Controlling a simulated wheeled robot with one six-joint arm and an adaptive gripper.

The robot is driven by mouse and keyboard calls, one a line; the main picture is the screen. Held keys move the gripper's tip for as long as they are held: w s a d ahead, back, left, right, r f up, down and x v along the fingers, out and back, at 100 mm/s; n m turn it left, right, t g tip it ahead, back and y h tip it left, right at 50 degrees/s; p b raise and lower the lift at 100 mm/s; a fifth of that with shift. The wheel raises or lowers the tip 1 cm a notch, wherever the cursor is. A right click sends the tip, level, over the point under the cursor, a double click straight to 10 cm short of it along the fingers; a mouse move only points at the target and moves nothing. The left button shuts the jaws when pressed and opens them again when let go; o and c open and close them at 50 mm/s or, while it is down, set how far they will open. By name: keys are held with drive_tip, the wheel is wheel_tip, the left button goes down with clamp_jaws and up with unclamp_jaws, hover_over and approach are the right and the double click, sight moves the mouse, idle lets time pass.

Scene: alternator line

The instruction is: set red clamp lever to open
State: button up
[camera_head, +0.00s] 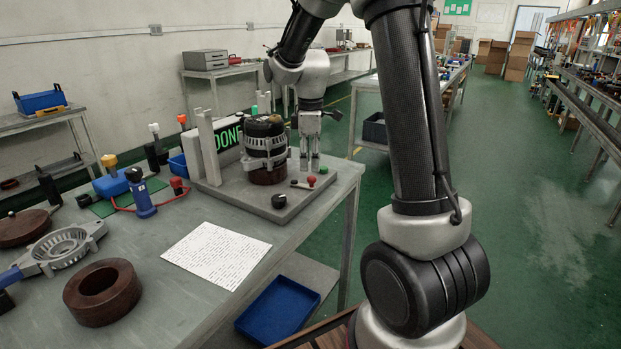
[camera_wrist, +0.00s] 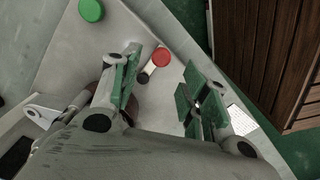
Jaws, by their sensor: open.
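The red clamp lever is on the grey fixture plate (camera_head: 250,201). Its red knob (camera_head: 311,181) sits at the plate's right end, with a dark pivot end to its left. In the wrist view the red knob (camera_wrist: 160,58) joins a short pale bar to a black pivot (camera_wrist: 143,77). My gripper (camera_head: 309,166) points down at the right end of the plate, just behind the lever. In the wrist view my gripper (camera_wrist: 158,92) is open and empty, its green-padded fingers apart. The lever shows between and beyond the fingertips; contact is not visible.
The alternator assembly (camera_head: 265,140) stands on the plate, left of my gripper, before a partly hidden green-lettered display (camera_head: 229,137). A black knob (camera_head: 279,201) is at the plate's front. Paper (camera_head: 216,254) lies on the bench.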

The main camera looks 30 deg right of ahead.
sight(310, 177)
wheel_tip(310, 177, down, 6)
drive_tip(key=shift+f, duration=0.1)
clamp_jaws()
idle(0.4)
